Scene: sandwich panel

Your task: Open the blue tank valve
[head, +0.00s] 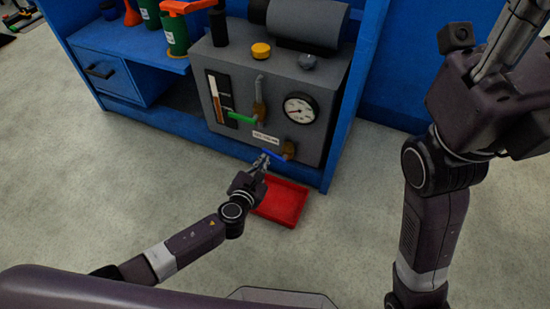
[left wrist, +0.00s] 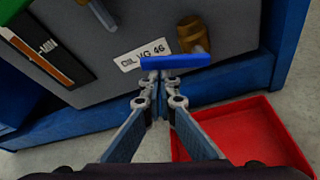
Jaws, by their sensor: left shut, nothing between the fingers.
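The grey tank (head: 290,81) stands in the blue bench. Its blue valve handle (head: 274,155) sits low on the front, on a brass valve body (head: 289,149).
A red tray (head: 283,201) lies on the floor below the valve. A green handle (head: 241,117), a gauge (head: 300,108) and a label (head: 266,137) are on the tank front. A blue drawer (head: 105,69) is at left.

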